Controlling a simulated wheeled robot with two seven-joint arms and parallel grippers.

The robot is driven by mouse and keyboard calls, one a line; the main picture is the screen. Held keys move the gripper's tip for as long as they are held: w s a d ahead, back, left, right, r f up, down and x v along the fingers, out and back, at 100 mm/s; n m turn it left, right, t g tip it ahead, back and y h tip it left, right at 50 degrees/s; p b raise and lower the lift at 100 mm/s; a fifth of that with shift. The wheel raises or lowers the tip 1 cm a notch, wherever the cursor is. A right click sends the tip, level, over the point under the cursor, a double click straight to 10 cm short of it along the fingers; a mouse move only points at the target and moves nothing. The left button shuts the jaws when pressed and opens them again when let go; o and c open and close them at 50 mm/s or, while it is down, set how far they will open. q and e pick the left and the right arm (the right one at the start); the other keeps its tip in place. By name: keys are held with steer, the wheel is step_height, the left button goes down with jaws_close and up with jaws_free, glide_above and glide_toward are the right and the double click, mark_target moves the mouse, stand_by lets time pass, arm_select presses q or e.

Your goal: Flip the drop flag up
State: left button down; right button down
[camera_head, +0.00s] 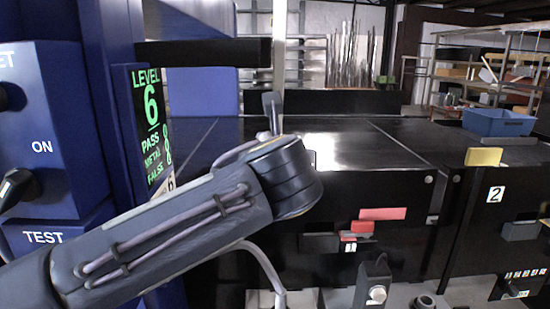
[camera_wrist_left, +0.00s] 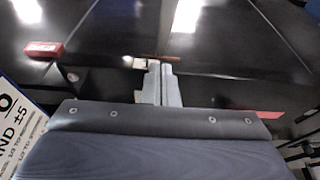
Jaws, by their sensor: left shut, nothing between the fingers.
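A red plate (camera_head: 383,213) and a smaller red piece (camera_head: 362,226) sit on the dark front by label 1. A yellow flag (camera_head: 483,157) stands at the top edge by label 2. I cannot tell for sure which is the drop flag. My left arm crosses the head view, its wrist in front of the dark conveyor (camera_head: 385,150). In the left wrist view my left gripper (camera_wrist_left: 160,68) is shut and empty, pointing at the conveyor edge. A thin orange strip (camera_wrist_left: 162,56) shows just past its tips; contact is unclear. My right gripper is out of view.
A blue cabinet with a green-lettered display (camera_head: 153,130) stands close at left. A blue bin (camera_head: 498,122) sits at the back right. A red block (camera_wrist_left: 45,50) lies at left in the wrist view. The conveyor top is mostly clear.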

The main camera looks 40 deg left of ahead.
arm_select(q)
steer(key=p+x, duration=0.1)
steer(key=x, duration=0.8)
steer(key=shift+w+a+f, duration=0.1)
steer(key=shift+w+a, duration=0.1)
